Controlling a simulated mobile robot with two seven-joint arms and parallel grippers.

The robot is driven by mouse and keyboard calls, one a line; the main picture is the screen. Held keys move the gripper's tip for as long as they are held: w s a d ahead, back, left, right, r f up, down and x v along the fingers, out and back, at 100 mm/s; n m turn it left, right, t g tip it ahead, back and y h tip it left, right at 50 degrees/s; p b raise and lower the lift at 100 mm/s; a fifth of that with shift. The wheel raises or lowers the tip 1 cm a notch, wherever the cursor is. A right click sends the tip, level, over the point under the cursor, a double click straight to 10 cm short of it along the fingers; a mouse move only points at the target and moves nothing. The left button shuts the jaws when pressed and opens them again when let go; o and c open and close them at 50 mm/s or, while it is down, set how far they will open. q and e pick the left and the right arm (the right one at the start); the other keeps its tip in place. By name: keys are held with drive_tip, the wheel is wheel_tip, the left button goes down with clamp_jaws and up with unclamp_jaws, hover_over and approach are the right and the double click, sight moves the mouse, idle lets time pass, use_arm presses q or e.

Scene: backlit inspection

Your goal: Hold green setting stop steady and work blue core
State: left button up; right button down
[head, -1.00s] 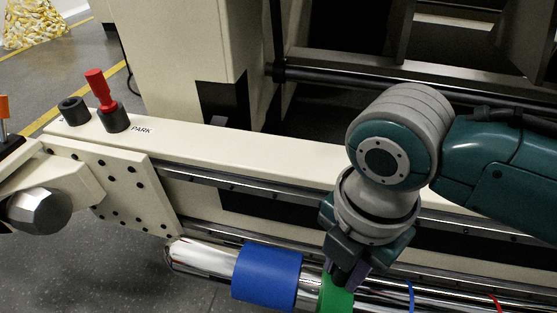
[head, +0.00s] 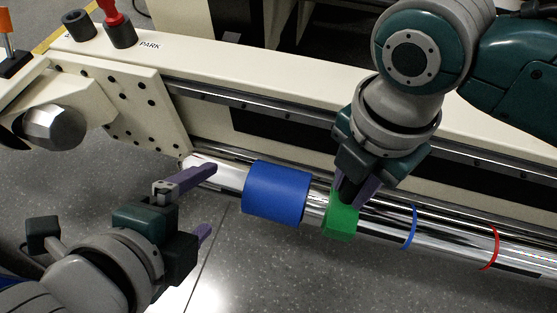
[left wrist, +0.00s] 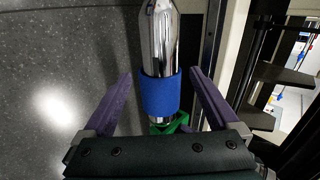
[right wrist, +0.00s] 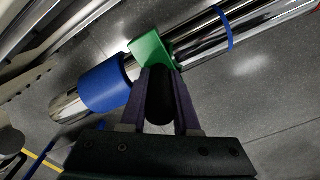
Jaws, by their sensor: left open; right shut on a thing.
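The blue core (head: 275,192) is a thick sleeve around a chrome shaft (head: 222,174). The green setting stop (head: 341,216) sits on the same shaft just right of the core, with a short bare gap between them. My right gripper (head: 358,195) is shut on the green stop from above; the right wrist view shows the stop (right wrist: 150,48) at its fingertips. My left gripper (head: 208,203) is open and empty, left of the core. In the left wrist view the core (left wrist: 160,95) appears between the spread fingers, apart from both.
A blue ring (head: 410,228) and a red ring (head: 491,248) mark the shaft further right. A cream machine beam (head: 250,75) with a dark rail runs behind the shaft. A red peg (head: 117,20) stands at its left end. Open floor lies in front.

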sight(231, 188)
drive_tip(key=shift+f, duration=0.1)
use_arm(q)
drive_tip(key=shift+m, duration=0.4)
drive_tip(key=x, duration=1)
drive_tip(key=shift+d, duration=0.25)
use_arm(e)
drive_tip(key=shift+d, duration=0.1)
use_arm(q)
drive_tip(key=shift+d, duration=0.3)
drive_tip(key=shift+s+d, duration=0.2)
drive_tip(key=shift+d, duration=0.5)
drive_tip(key=shift+s+d, duration=0.2)
drive_tip(key=shift+d, duration=0.5)
drive_tip(key=shift+s+d, duration=0.25)
drive_tip(key=shift+d, duration=0.45)
drive_tip(key=shift+a, duration=0.1)
